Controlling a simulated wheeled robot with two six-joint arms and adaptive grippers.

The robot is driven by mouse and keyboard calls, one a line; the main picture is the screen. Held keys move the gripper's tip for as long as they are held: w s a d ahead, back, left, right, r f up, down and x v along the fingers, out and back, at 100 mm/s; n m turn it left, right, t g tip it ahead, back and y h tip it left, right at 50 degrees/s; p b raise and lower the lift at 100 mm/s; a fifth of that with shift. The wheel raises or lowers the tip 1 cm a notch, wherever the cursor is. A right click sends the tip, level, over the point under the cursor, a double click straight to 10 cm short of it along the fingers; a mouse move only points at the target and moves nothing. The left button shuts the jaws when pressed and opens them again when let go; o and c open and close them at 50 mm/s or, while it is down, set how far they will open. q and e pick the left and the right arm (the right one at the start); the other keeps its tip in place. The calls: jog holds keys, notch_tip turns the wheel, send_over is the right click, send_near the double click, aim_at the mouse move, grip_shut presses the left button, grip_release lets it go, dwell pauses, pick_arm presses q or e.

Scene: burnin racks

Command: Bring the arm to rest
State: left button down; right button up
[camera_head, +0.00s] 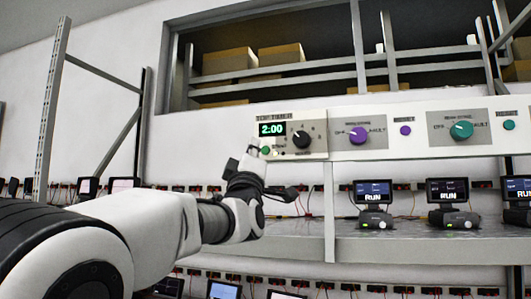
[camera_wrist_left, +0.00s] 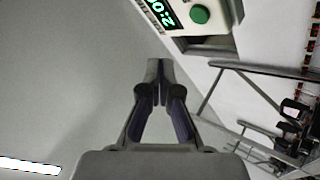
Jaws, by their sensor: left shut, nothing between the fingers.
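My left arm comes in from the left in the head view. Its gripper (camera_head: 256,152) is raised in front of the panel, at the lower left corner of the test timer (camera_head: 290,133). In the wrist view the gripper (camera_wrist_left: 160,68) is shut, its fingertips together with nothing between them. The timer display reads 2:00, and a black dial (camera_head: 301,139) sits beside it. A green button (camera_wrist_left: 200,14) shows past the fingertips in the wrist view, apart from them. My right gripper is not in view.
The control panel (camera_head: 345,153) carries a purple knob (camera_head: 358,135) and a teal knob (camera_head: 461,130). Below, a shelf (camera_head: 400,245) holds devices with screens reading RUN. Boxes (camera_head: 228,61) stand behind a window opening. A metal rack (camera_head: 52,110) stands at the left.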

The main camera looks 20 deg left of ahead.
pick_arm(q)
jog(key=w+a+f+m+g+h+b, duration=0.1)
jog(key=w+f+m+g, duration=0.15)
jog(key=f, duration=0.95)
jog(key=w+a+f+m+g+h, duration=0.15)
jog(key=w+f, duration=0.25)
jog(key=f, duration=0.8)
jog(key=w+f+m+g+b, duration=0.1)
jog(key=w+f+g, duration=0.2)
jog(key=f, duration=0.9)
jog(key=s+a+f+m+g+b, duration=0.1)
jog(key=s+f+m+g, duration=0.15)
jog(key=f, duration=1.25)
jog(key=s+a+f+m+g, duration=0.1)
jog(key=s+f+g, duration=0.25)
jog(key=f, duration=1.05)
jog(key=s+f+m+g+h+b, duration=0.15)
jog(key=s+f+g, duration=0.45)
jog(key=s+f, duration=1.6)
jog(key=s+f+m+g+b, duration=0.1)
jog(key=s+f, duration=0.4)
jog(key=s, duration=0.7)
jog(key=s+f+m+g, duration=0.2)
jog(key=s+f+g, duration=0.4)
jog(key=s, duration=0.7)
jog(key=shift+m+g+h+b, duration=0.3)
jog(key=shift+m+b, duration=0.05)
jog(key=shift+m, duration=0.05)
